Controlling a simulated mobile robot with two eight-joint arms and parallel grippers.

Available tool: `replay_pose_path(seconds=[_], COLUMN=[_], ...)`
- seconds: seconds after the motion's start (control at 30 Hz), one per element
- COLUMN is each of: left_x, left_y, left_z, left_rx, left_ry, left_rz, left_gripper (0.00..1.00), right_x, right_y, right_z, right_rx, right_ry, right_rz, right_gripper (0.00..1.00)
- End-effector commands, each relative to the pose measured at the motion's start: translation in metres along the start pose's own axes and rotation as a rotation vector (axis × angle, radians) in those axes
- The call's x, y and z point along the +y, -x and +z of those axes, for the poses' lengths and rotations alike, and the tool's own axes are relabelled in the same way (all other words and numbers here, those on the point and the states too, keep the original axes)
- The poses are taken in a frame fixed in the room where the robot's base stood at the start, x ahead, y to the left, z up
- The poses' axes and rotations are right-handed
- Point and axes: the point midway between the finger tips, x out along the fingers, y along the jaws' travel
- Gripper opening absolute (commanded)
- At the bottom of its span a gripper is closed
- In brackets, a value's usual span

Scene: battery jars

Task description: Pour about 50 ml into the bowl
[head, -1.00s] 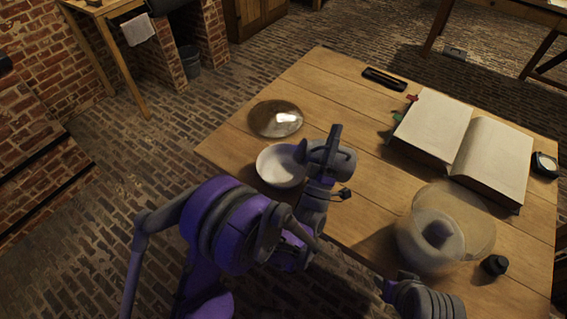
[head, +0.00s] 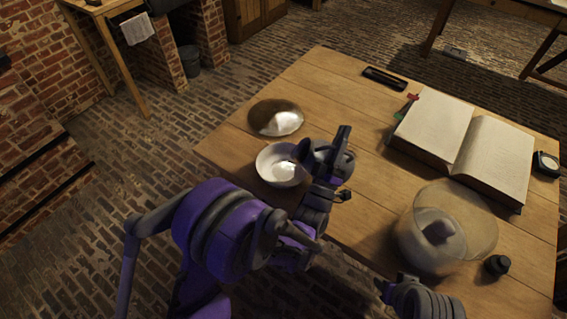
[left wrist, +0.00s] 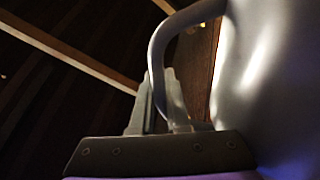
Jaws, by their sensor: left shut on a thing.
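The white bowl (head: 275,168) stands upright near the table's front left edge, with a bright patch inside. My left gripper (head: 322,160) is just right of it, close to its rim. In the left wrist view its fingers (left wrist: 160,100) are shut on the handle of a smooth grey jug (left wrist: 275,75); the jug's body fills the right side. The jug's mouth is out of that view, and I cannot clearly separate the jug from the gripper in the head view. No stream of liquid can be made out.
A shiny round dish (head: 275,118) lies behind the bowl. An open book (head: 490,160) covers the back right, with a dark case (head: 384,79) behind it. A clear glass jar (head: 415,240) and a small black cap-like object (head: 497,265) stand at the front right.

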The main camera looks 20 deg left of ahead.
Motion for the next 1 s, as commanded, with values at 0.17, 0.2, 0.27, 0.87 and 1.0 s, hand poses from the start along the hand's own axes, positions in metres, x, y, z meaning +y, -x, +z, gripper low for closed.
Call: replay_pose_path(seconds=[0.17, 0.2, 0.27, 0.87, 1.0], left_x=[0.013, 0.013, 0.013, 0.015, 0.018], left_y=[-0.013, -0.013, -0.012, -0.001, 0.002], left_z=[0.007, 0.011, 0.017, 0.062, 0.069], left_rx=[-0.087, -0.106, -0.132, -0.398, -0.456], left_ry=[-0.181, -0.217, -0.262, -0.614, -0.679], left_rz=[-0.037, -0.046, -0.061, -0.157, -0.159], left_gripper=[0.0, 0.0, 0.0, 0.0, 0.0], right_x=[0.0, 0.0, 0.0, 0.0, 0.0], right_y=[0.011, 0.01, 0.009, 0.001, 0.001], right_z=[-0.006, -0.006, -0.005, -0.001, -0.001], right_rx=[0.004, 0.004, 0.003, 0.0, 0.0], right_ry=[0.0, 0.0, 0.0, 0.0, 0.0], right_rz=[0.0, 0.0, 0.0, 0.0, 0.0], right_gripper=[0.5, 0.5, 0.5, 0.5, 0.5])
